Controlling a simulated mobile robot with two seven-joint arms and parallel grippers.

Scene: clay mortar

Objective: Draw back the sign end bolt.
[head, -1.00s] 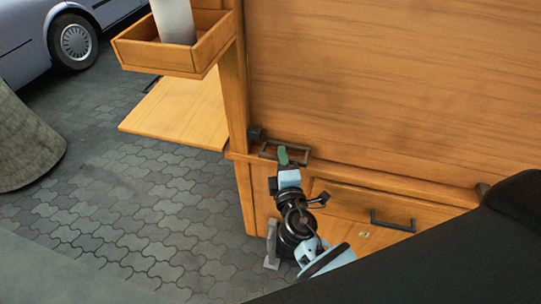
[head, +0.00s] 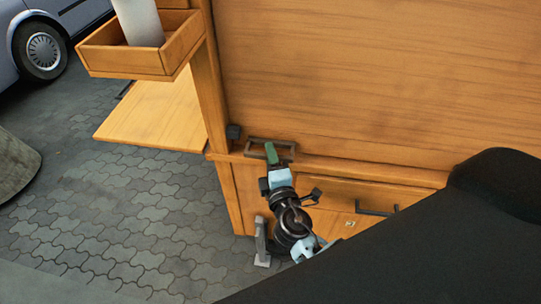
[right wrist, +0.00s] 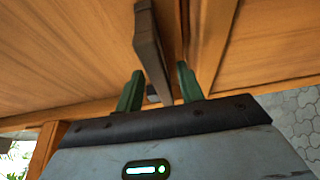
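A dark metal loop handle (head: 284,145), which looks like the bolt's, sits on the wooden ledge below the large panel in the head view. A small dark block (head: 233,131) is just left of it, by the post. My right gripper (head: 271,153), with green fingers, is at the handle. In the right wrist view the dark handle bar (right wrist: 150,48) runs between the two spread fingers of my right gripper (right wrist: 158,88), with gaps visible beside it. How far the bolt is drawn is not clear. My left gripper is out of view.
A drawer front with a dark handle (head: 376,207) lies below the ledge. A wooden tray (head: 125,60) holding a pale cylinder (head: 138,22) and a low shelf (head: 160,115) are at left. Paving (head: 110,220) is open at lower left.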

